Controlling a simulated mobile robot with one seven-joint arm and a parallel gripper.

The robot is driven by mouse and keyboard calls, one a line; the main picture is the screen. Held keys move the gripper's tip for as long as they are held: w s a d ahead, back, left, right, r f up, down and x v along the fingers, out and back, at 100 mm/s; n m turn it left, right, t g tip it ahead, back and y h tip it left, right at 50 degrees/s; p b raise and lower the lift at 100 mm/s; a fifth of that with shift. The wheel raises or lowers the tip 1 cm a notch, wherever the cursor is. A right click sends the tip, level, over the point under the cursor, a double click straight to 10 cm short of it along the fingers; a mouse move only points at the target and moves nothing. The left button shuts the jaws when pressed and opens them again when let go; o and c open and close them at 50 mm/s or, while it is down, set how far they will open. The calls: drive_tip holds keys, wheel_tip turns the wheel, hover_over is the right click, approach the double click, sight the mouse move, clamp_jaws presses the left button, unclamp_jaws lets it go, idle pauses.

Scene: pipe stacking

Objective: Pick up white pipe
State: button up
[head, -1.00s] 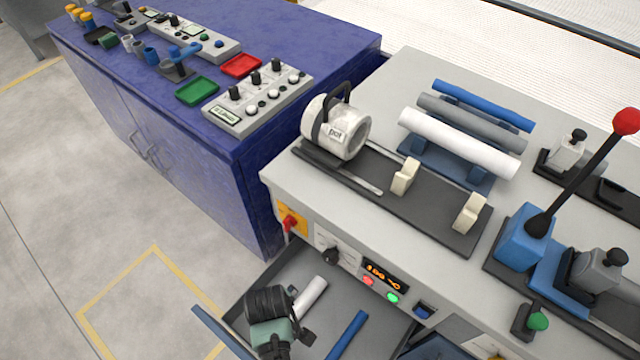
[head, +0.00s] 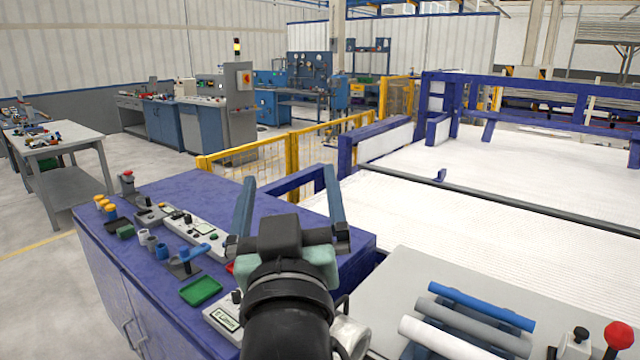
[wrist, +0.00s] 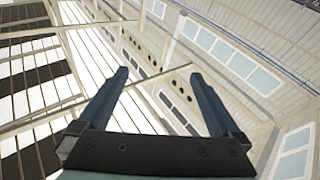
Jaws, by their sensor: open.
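A white pipe (head: 440,340) lies on a rack at the lower right of the head view, in front of a grey pipe (head: 470,325) and a blue pipe (head: 482,305). My gripper (head: 288,190) is raised in the middle of the head view, left of the pipes, with its fingers pointing up. Its two blue fingers stand wide apart with nothing between them. In the wrist view my gripper (wrist: 155,85) is also open and empty, facing the ceiling and upper walls. The drawer below the bench is out of view.
The blue cabinet (head: 160,262) holds control boxes, small cups and a green tray (head: 201,291). A red-knobbed lever (head: 618,337) stands right of the pipes. A white slatted bed (head: 430,215) and yellow railing (head: 292,152) lie behind. The air around my gripper looks clear.

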drive_tip(key=s+d+r+m+t, duration=0.1)
drive_tip(key=s+r+t, duration=0.2)
drive_tip(key=s+r, duration=0.4)
drive_tip(key=s+d+r+m+t+h+p, duration=0.1)
drive_tip(key=s+d+r+t, duration=0.1)
drive_tip(key=s+r, duration=0.5)
wheel_tip(320, 180, up, 5)
drive_tip(key=shift+d+f+t, duration=0.15)
drive_tip(key=shift+d+t, duration=0.05)
drive_tip(key=shift+t, duration=0.5)
drive_tip(key=shift+c, duration=0.2)
